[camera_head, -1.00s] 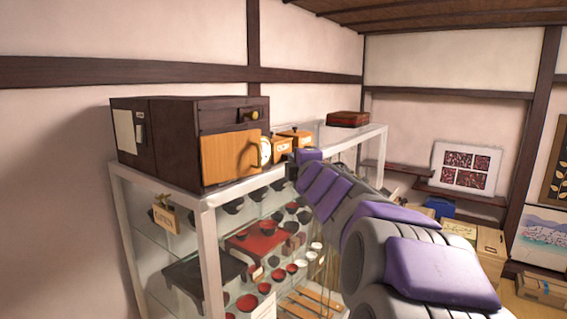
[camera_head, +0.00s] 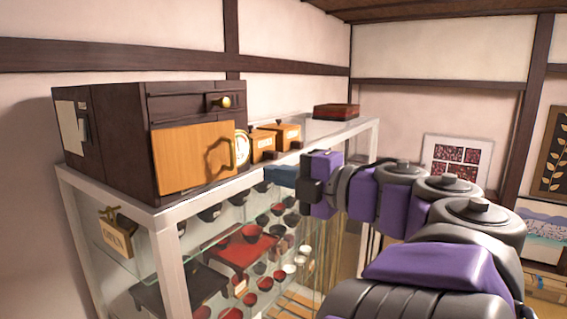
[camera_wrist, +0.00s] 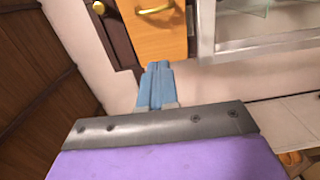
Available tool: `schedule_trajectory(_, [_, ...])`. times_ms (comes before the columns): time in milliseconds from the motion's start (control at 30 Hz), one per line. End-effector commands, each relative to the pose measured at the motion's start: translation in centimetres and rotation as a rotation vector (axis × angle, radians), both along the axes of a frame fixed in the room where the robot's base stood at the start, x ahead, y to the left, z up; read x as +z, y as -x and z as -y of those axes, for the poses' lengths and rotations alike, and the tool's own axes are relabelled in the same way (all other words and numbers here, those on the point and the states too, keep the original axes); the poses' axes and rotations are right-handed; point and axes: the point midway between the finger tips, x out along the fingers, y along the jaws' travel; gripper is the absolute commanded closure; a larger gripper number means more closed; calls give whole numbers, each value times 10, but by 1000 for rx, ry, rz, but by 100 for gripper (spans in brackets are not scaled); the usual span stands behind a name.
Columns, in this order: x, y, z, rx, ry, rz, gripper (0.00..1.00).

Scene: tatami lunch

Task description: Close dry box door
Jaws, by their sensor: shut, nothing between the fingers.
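The dry box (camera_head: 116,140) is a dark brown wooden cabinet on top of a glass display case, at the left in the head view. Its orange wooden door (camera_head: 180,160) has a brass loop handle (camera_head: 231,153) on the right side. From here I cannot tell whether the door stands slightly off the frame. In the wrist view, the door (camera_wrist: 156,40) and handle (camera_wrist: 155,9) are at the top. My gripper (camera_head: 268,173) is shut and empty, to the right of the door, its blue fingers pointing left. In the wrist view the fingertips (camera_wrist: 158,64) appear near the door's edge.
The white-framed glass case (camera_head: 172,265) holds several bowls and red trays. Beside the box on its top are a round clock (camera_head: 242,147), small wooden boxes (camera_head: 288,135) and a dark red box (camera_head: 336,111). An OPEN sign (camera_head: 117,240) hangs at the left.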

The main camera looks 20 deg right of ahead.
Motion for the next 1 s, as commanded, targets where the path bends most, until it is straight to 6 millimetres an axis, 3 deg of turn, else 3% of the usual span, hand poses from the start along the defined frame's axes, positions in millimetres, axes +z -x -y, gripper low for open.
schedule_trajectory(367, [-1,-45,-9,5,-14,-1,100])
schedule_trajectory(600, [-1,-82,-41,4,-9,0,100])
schedule_trajectory(800, [-2,-106,-42,2,-7,-1,100])
schedule_trajectory(1000, [-1,-117,-36,0,-6,2,100])
